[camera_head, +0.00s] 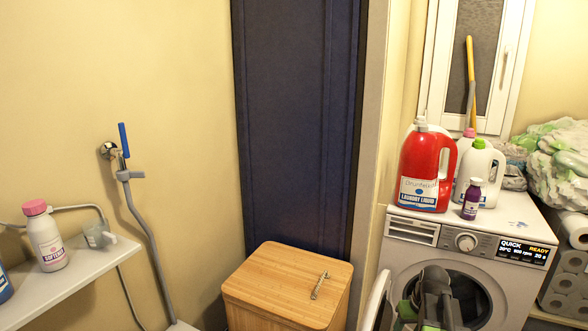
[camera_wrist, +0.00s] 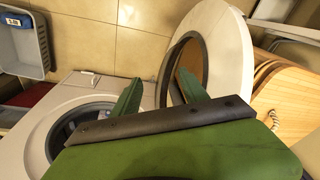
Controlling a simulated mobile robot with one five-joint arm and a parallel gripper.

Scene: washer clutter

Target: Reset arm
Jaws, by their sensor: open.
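My gripper (camera_wrist: 160,92) shows in the wrist view as two green fingers, spread apart with nothing between them. It is in front of the washing machine (camera_wrist: 45,135), between the round opening and the open door (camera_wrist: 225,35). In the head view my dark and green arm shows at the bottom, in front of the washing machine (camera_head: 400,252). It covers part of the dark round opening (camera_head: 470,298). The fingertips cannot be made out there. The door (camera_head: 374,300) stands open at the left of the machine.
A red laundry liquid jug (camera_head: 420,168), a white jug (camera_head: 491,170) and a purple bottle (camera_head: 471,200) stand on the washer. A wooden hamper (camera_head: 275,285) stands left of the door. A shelf (camera_head: 85,280) at the far left holds a softener bottle (camera_head: 46,238).

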